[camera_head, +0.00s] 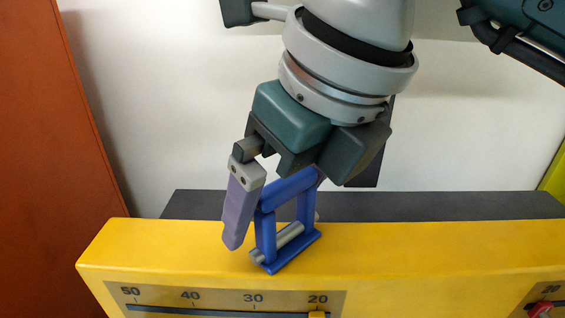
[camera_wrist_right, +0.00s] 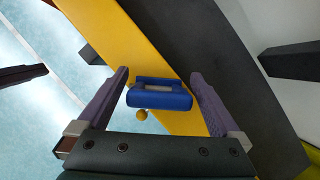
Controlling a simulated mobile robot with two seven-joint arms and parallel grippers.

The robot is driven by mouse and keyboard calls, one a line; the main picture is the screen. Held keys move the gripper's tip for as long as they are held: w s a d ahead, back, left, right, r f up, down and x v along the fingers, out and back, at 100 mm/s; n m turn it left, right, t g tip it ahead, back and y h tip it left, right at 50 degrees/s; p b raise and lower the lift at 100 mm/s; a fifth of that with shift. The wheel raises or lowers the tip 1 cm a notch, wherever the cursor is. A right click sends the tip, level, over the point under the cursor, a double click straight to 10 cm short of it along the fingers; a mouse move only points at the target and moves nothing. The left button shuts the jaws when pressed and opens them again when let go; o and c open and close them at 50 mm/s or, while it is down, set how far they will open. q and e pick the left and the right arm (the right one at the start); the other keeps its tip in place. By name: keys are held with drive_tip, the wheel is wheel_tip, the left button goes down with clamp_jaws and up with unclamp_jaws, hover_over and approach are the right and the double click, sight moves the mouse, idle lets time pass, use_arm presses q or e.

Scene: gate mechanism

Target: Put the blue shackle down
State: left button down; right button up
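The blue shackle (camera_head: 312,219) is a blue frame with a grey pin across its lower part. It stands upright over the top of the yellow beam (camera_head: 430,245); I cannot tell for certain whether its foot touches the beam. My right gripper (camera_head: 277,215) reaches down from above, with one purple finger on each side of the shackle. In the right wrist view the shackle (camera_wrist_right: 160,97) sits between the two spread fingers, with a narrow gap at the left finger and almost none at the right. My left gripper cannot be made out.
A red knob (camera_head: 540,309) is at the lower right. A dark grey surface (camera_head: 450,206) lies behind the beam. An orange-red panel (camera_head: 50,130) stands at the left. The beam's right part is clear.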

drive_tip(key=shift+r, duration=0.55)
drive_tip(key=p+v, duration=0.1)
drive_tip(key=v, duration=1)
drive_tip(key=shift+s, duration=0.15)
drive_tip(key=shift+d, duration=0.1)
